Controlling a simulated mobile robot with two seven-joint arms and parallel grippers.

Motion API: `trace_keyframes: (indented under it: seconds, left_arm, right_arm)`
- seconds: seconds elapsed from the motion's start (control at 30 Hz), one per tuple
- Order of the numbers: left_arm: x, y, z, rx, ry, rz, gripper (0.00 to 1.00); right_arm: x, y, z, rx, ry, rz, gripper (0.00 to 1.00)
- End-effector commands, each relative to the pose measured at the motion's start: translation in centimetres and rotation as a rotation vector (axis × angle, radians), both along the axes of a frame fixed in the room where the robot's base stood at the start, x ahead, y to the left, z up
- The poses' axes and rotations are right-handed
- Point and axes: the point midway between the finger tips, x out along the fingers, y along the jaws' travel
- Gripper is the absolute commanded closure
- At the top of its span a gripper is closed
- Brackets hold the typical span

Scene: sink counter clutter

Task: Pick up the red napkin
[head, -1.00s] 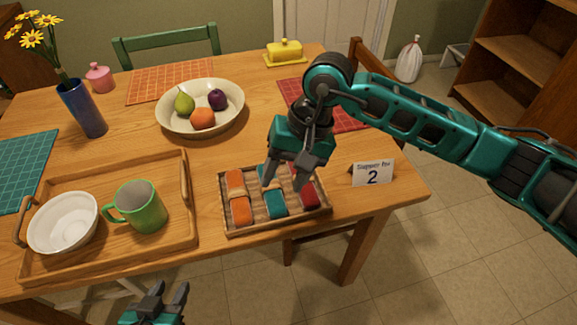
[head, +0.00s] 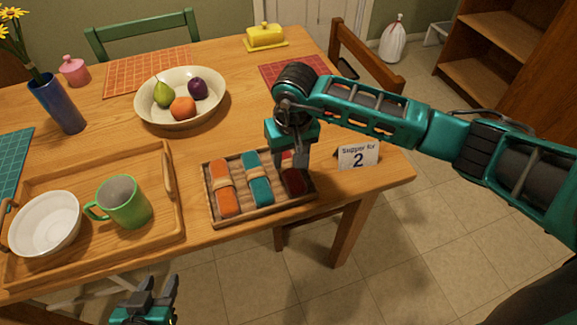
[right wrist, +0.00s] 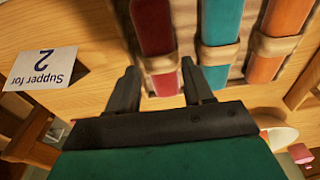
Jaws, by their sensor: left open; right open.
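The red napkin (head: 294,180) is rolled in a tan ring and lies at the right end of a wooden tray (head: 225,221). The teal napkin (head: 261,190) and the orange napkin (head: 228,201) lie left of it. My right gripper (head: 291,165) is above the red napkin and hides its far part. In the right wrist view the open fingers (right wrist: 160,85) point at the red napkin (right wrist: 153,25), with its end between or just beyond the fingertips. Contact cannot be told. My left gripper (head: 150,290) is open and empty at the bottom, off the table's front edge.
A "Supper for 2" card (head: 358,155) stands right of the napkin tray. A serving tray (head: 150,240) with a white bowl (head: 45,223) and green mug (head: 125,202) is at left. A fruit bowl (head: 180,118) stands behind. Bare table lies between.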

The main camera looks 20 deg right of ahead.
Motion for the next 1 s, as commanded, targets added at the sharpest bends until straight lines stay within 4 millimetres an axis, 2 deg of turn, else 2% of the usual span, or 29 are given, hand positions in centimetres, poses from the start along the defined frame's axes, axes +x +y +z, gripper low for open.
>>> trace_keyframes:
  seconds: [0.1,0.2,0.47,0.87,1.0]
  left_arm:
    - [0.0,0.0,0.0,0.0,0.0,0.0,0.57]
    - [0.0,0.0,0.0,0.0,0.0,0.0,0.57]
    - [0.1,0.0,0.0,0.0,-0.002,0.0,0.57]
    - [0.4,0.0,0.2,0.0,-0.008,0.0,0.57]
    - [0.4,0.0,0.2,0.0,-0.008,0.0,0.57]
  right_arm:
    - [0.3,0.1,-1.9,0.001,0.004,-0.002,0.49]
    - [0.4,0.1,-2.7,0.0,0.002,-0.001,0.49]
    - [0.5,0.1,-3.0,0.001,0.0,0.0,0.49]
    - [0.5,0.1,-2.9,0.0,0.0,0.0,0.86]
    - [0.5,0.1,-2.9,0.001,0.0,0.0,0.86]
